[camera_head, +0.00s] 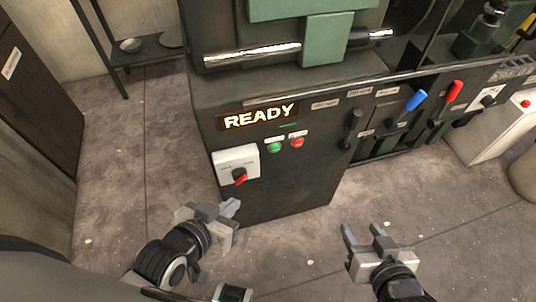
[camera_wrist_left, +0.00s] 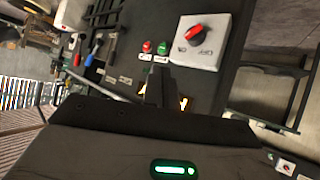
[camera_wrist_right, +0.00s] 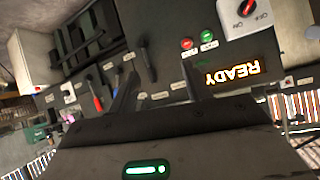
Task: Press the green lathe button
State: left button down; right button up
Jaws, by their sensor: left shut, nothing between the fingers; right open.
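The green button (camera_head: 274,147) is on the dark front panel of the lathe (camera_head: 290,185), just left of a red button (camera_head: 297,142) and below a lit READY display (camera_head: 259,117). The green button also shows in the left wrist view (camera_wrist_left: 147,46) and in the right wrist view (camera_wrist_right: 205,37). My left gripper (camera_head: 230,208) is shut and empty, low and to the left of the button, apart from the panel. My right gripper (camera_head: 362,234) is open and empty, low and to the right, also apart from the panel.
A white switch box with a red knob (camera_head: 240,176) sits left of the buttons. A black lever (camera_head: 352,129), a blue-handled lever (camera_head: 415,101) and a red-handled lever (camera_head: 453,91) stand to the right. The floor in front (camera_head: 290,250) is clear.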

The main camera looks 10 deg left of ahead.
jog(key=shift+o, duration=0.3)
notch_tip(320, 180, down, 6)
jog(key=w+a+t+y+b, duration=0.1)
jog(key=w+a+b, duration=0.1)
jog(key=b, duration=0.9)
jog(key=shift+a+r, duration=0.15)
jog(key=shift+r, duration=0.1)
pick_arm(q)
jog(key=w+d+f+m+t+h+b, duration=0.1)
jog(key=w+d+f+m+t+b, duration=0.1)
jog(key=f+m+b, duration=0.3)
jog(key=w+d+f+m+t+b, duration=0.2)
jog(key=w+f+m+t+b, duration=0.2)
jog(key=m+b, duration=0.9)
jog(key=shift+w+f+m+t+h, duration=0.35)
jog(key=shift+w+f+m, duration=0.35)
jog(key=shift+f, duration=0.25)
pick_arm(e)
jog(key=a+f+m+t+y, duration=0.1)
jog(key=a+f+t+y, duration=0.1)
jog(key=a+f+y, duration=0.2)
jog(key=shift+w+a+f+y, duration=0.25)
jog(key=shift+w+a+y, duration=0.05)
jog(key=shift+w+a, duration=0.1)
